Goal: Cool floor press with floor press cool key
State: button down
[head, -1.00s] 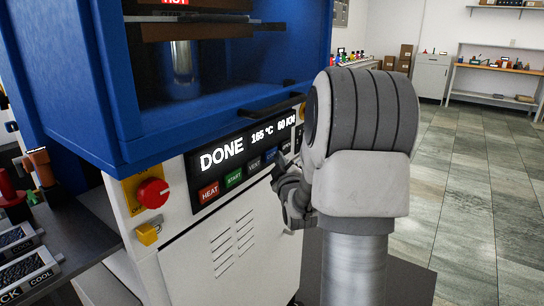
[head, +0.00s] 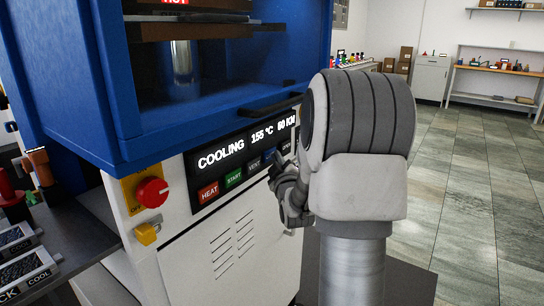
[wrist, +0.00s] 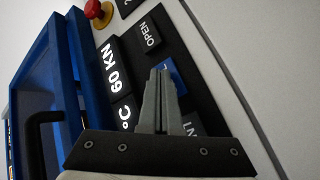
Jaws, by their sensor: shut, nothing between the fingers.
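The floor press (head: 215,240) is a white cabinet with a blue guarded chamber above. Its display (head: 240,145) reads COOLING, 155 °C, 60 KN. The blue cool key (wrist: 174,75) lies between the OPEN key and a partly hidden key in the wrist view, its label mostly covered by my fingers. In the head view it is a small blue patch (head: 269,155) in the key row. My gripper (wrist: 160,72) is shut and empty, its fingertips at the blue key. I cannot tell whether they touch it. In the head view my arm partly hides the gripper.
A red knob (head: 152,193) and a yellow part (head: 147,234) sit left of the keys. The OPEN key (wrist: 147,34) is beside my fingers. A black handle (head: 270,106) juts out above the display. Tiled floor at right is clear.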

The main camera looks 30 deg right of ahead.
jog(key=shift+s, duration=0.15)
jog(key=shift+s+d+b, duration=0.3)
jog(key=shift+s+b, duration=0.15)
jog(key=shift+s, duration=0.15)
jog(key=s, duration=0.1)
jog(key=s+d+b, duration=0.1)
jog(key=s, duration=0.1)
jog(key=s+d, duration=0.1)
jog(key=shift+s, duration=0.35)
dwell(0.7)
